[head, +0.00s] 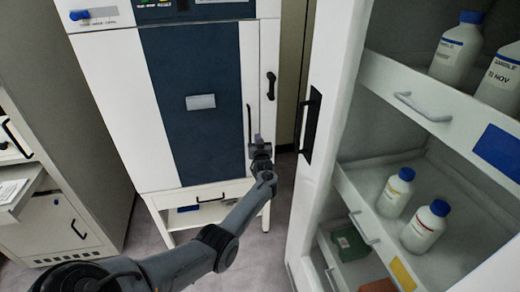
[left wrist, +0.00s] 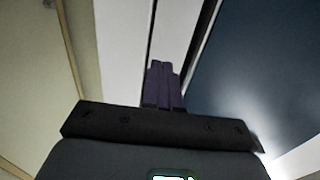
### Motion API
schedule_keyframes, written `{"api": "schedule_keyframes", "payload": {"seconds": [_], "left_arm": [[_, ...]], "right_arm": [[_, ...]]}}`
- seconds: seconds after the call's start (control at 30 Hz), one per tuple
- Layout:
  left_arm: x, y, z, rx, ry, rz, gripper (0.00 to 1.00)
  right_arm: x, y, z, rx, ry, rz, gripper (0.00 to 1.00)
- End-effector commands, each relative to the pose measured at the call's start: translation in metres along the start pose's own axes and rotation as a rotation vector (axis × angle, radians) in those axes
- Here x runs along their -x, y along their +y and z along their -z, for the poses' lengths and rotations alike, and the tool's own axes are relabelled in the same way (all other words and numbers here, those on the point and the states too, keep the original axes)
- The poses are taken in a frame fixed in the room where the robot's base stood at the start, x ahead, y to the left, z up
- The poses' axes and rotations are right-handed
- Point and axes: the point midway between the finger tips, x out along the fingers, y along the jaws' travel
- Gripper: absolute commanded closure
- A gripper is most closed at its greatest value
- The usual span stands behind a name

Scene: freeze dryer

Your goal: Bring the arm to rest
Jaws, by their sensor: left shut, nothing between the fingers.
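My left arm comes in from the lower left in the head view and reaches up to the front of the freeze dryer (head: 195,70). My left gripper (head: 257,138) is beside the vertical black handle on the dryer's right side; whether it touches the handle I cannot tell. In the left wrist view the two purple fingers (left wrist: 163,82) are together with nothing between them. The dryer's dark blue door panel (head: 195,135) looks closed. My right gripper is not in view.
An open-fronted white cabinet (head: 335,100) stands at the right, with blue-capped bottles (head: 425,226) on its shelves. A grey cabinet with a pulled-out drawer (head: 20,190) stands at the left. Floor (head: 150,235) shows in front of the dryer.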

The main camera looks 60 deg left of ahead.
Motion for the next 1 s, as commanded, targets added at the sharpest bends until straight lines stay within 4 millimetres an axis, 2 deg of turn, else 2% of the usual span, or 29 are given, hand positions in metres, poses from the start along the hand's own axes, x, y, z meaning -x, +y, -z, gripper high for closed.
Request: {"api": "schedule_keyframes", "payload": {"seconds": [0.03,0.1,0.3,0.5,0.7,0.77,0.87,1.0], "left_arm": [[0.013,0.003,0.003,-0.001,0.000,-0.004,1.00],[0.026,0.004,0.004,0.001,0.001,-0.004,1.00],[0.064,0.009,0.004,0.003,0.004,-0.003,1.00],[0.087,0.011,0.004,0.001,0.005,-0.002,1.00],[0.096,0.009,0.000,-0.004,0.003,-0.001,1.00],[0.099,0.005,-0.008,-0.018,-0.003,-0.001,1.00],[0.106,-0.009,-0.032,-0.063,-0.023,-0.002,1.00],[0.134,-0.041,-0.084,-0.183,-0.057,-0.034,1.00]], "right_arm": [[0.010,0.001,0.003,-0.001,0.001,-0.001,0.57],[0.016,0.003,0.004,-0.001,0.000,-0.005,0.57],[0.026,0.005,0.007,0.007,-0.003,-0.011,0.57],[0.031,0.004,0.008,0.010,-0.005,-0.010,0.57],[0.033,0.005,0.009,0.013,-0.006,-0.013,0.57],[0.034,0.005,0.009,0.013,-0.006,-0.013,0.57],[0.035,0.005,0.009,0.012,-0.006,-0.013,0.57],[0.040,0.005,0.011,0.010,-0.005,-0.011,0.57]]}}
